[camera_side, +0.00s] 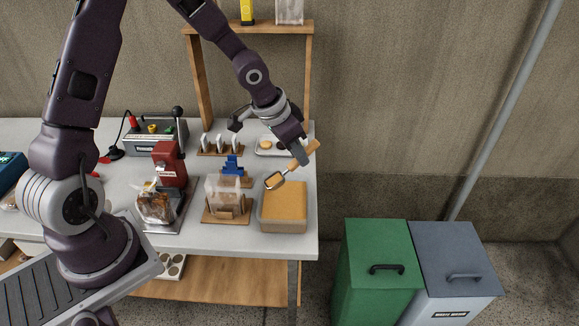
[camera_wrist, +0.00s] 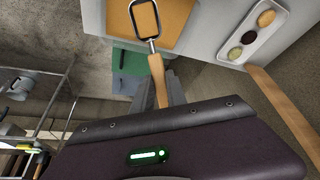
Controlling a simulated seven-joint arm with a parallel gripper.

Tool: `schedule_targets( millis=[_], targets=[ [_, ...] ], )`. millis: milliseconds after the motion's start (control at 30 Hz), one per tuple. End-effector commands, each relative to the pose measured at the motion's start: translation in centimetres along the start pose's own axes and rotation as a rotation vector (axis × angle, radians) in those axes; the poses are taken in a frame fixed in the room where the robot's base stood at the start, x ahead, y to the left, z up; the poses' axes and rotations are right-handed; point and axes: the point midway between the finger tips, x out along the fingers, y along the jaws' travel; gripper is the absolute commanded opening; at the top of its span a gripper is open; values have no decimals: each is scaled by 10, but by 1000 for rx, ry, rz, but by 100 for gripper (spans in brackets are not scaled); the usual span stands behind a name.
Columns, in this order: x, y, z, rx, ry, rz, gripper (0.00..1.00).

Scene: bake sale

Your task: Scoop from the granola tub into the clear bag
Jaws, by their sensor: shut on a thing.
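My gripper (camera_side: 299,148) is shut on the wooden handle of a scoop (camera_side: 275,181). The scoop's metal-rimmed head hangs at the back left edge of the granola tub (camera_side: 284,222), seemingly above the fill. In the wrist view the scoop handle (camera_wrist: 157,78) runs out from my gripper (camera_wrist: 171,92), and the head lies in front of the tan granola (camera_wrist: 178,14). Tan shows inside the rim; I cannot tell whether the scoop holds granola. The clear bag (camera_side: 224,190) stands upright in a wooden holder left of the tub. The bag does not show in the wrist view.
A filled bag (camera_side: 157,207) stands by a red device (camera_side: 169,165) on the left. A tray (camera_side: 268,151) of small round items lies behind the tub. A wooden shelf frame (camera_side: 198,85) rises behind. Green (camera_side: 376,262) and grey bins stand off the table's right edge.

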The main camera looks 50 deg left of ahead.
Motion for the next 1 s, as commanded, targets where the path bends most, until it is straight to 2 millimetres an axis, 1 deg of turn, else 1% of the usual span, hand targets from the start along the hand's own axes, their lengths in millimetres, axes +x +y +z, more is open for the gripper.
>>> schedule_targets(
  millis=[67,167,200,300,400,500,567,633,900,1000],
  targets=[
    [-10,-12,3,-41,-3,-18,0],
    [-32,-38,14,-136,-18,-58,0],
    [-43,-49,21,-180,-26,-77,0],
    [-70,-73,40,-300,-50,-124,0],
    [-93,-90,60,-403,-76,-165,0],
    [-106,-97,72,-463,-93,-187,0],
    [-108,-99,76,-479,-98,-192,0],
    [-105,-98,78,-483,-101,-193,0],
    [-80,-97,88,-476,-102,-191,0],
    [-78,-91,85,-458,-124,-273,0]
  ],
)
